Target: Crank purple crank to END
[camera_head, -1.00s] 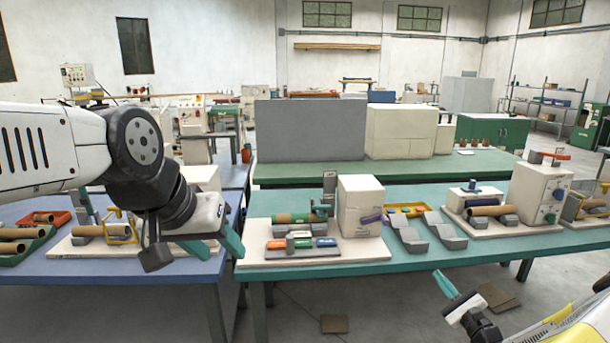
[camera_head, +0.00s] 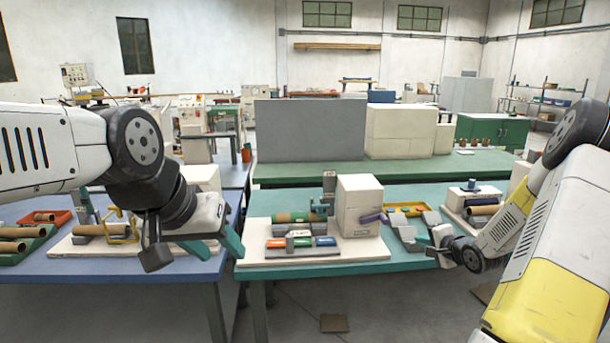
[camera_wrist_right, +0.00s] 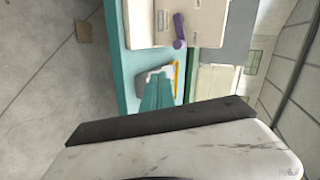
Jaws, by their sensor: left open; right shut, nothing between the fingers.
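The purple crank (camera_head: 372,217) sticks out from the right side of the cream winder box (camera_head: 357,206) on the teal table. My left gripper (camera_head: 233,243) is at the left front corner of the machine base, open and empty.
A selector block with orange, green and blue keys (camera_head: 302,242) sits in front of the winder. A yellow tray (camera_head: 406,208) and grey cradles (camera_head: 406,232) stand right of the crank, near my right gripper. A second machine with a brown tube (camera_head: 484,210) is farther right.

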